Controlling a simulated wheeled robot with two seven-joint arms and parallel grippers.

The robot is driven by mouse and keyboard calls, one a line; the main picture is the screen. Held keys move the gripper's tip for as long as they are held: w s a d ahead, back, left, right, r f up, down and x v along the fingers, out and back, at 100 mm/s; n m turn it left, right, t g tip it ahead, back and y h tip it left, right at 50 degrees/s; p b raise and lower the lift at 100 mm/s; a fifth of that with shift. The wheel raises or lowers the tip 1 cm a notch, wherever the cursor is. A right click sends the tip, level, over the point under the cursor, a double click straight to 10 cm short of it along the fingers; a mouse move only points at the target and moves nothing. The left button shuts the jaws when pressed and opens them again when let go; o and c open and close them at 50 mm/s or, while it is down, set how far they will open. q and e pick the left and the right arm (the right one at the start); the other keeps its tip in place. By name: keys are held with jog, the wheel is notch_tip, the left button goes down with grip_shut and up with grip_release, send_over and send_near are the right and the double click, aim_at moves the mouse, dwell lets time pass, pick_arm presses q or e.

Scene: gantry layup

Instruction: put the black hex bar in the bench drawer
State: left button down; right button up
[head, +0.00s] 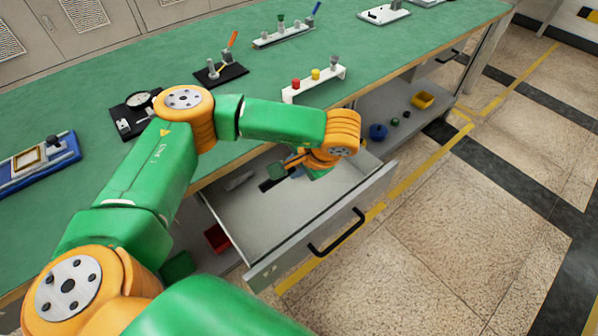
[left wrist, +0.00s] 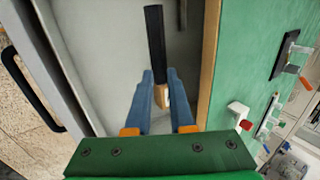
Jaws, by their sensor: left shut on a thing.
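The bench drawer (head: 262,220) is pulled open below the green bench top. My left gripper (head: 292,165) reaches down into it from above. In the left wrist view, the blue fingers of my left gripper (left wrist: 160,88) are shut on the black hex bar (left wrist: 154,35). The bar's long dark part points away from the fingers, and a tan part shows between the fingertips. In the head view a dark end of the bar (head: 272,183) shows inside the drawer outline. I cannot tell whether it touches the drawer floor. My right gripper is out of view.
A grey piece (head: 240,180) lies at the drawer's back left. The drawer handle (head: 337,233) faces the open floor. A white rack with coloured knobs (head: 314,84) and a black tool stand (head: 221,73) stand on the bench. A yellow bin (head: 422,100) sits on the lower shelf.

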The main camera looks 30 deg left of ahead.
pick_arm(q)
jog(key=shift+w+d+f, duration=0.15)
jog(key=shift+w, duration=0.15)
jog(key=shift+s+a, duration=0.35)
jog(key=shift+a, duration=0.1)
jog(key=shift+w+d+f+b, duration=0.1)
jog(key=shift+f+b, duration=0.3)
jog(key=shift+b, duration=0.05)
notch_tip(320, 180, down, 10)
jog(key=b, duration=0.8)
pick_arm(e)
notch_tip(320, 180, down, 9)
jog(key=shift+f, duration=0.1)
pick_arm(q)
jog(key=c, duration=0.7)
grip_release()
jog(key=shift+r, duration=0.1)
